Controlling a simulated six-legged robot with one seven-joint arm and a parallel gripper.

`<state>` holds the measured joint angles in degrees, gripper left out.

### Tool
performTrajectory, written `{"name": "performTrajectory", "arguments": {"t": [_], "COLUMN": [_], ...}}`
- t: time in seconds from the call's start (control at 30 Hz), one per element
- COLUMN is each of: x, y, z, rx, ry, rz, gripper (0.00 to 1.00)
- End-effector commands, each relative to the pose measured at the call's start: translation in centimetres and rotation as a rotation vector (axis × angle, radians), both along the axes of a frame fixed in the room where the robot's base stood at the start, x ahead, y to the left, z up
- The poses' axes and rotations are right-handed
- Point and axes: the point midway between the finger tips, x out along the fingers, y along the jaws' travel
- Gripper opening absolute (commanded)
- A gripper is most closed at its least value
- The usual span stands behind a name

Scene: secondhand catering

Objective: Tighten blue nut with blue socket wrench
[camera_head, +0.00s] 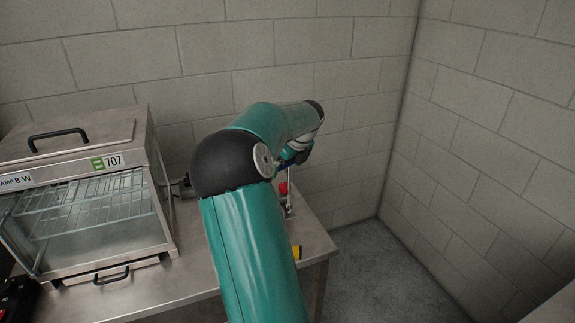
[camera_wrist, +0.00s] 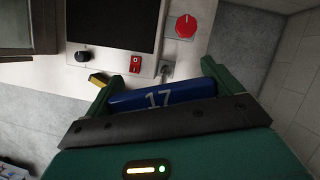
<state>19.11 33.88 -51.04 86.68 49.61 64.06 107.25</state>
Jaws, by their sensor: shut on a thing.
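My gripper (camera_wrist: 162,90) is shut on the blue socket wrench (camera_wrist: 158,96), a blue bar marked 17 that lies across between the green fingers in the wrist view. In the head view my gripper (camera_head: 298,152) is beyond my arm's elbow, above the right end of the metal table, with a bit of blue showing. The wrench's socket end is not clearly visible. I cannot make out the blue nut in either view. A small grey metal fitting (camera_wrist: 167,69) shows just beyond the wrench.
A red knob (camera_wrist: 183,27) is beyond the gripper, near a panel with a black knob (camera_wrist: 82,57) and red switch (camera_wrist: 135,66). A yellow object (camera_head: 297,252) lies near the right edge of the table (camera_head: 318,246). A glass-fronted cabinet (camera_head: 80,200) stands left; block walls enclose the corner.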

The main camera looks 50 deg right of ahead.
Motion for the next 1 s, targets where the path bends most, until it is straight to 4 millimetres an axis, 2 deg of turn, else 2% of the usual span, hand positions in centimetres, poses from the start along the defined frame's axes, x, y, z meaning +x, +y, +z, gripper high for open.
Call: {"name": "performTrajectory", "arguments": {"t": [0.57,1.0], "x": [0.0,0.0], "y": [0.0,0.0], "z": [0.1,-0.9], "rx": [-0.001,-0.001], "ry": [-0.001,-0.001], "rz": [0.000,-0.001], "gripper": [0.54,0.54]}}
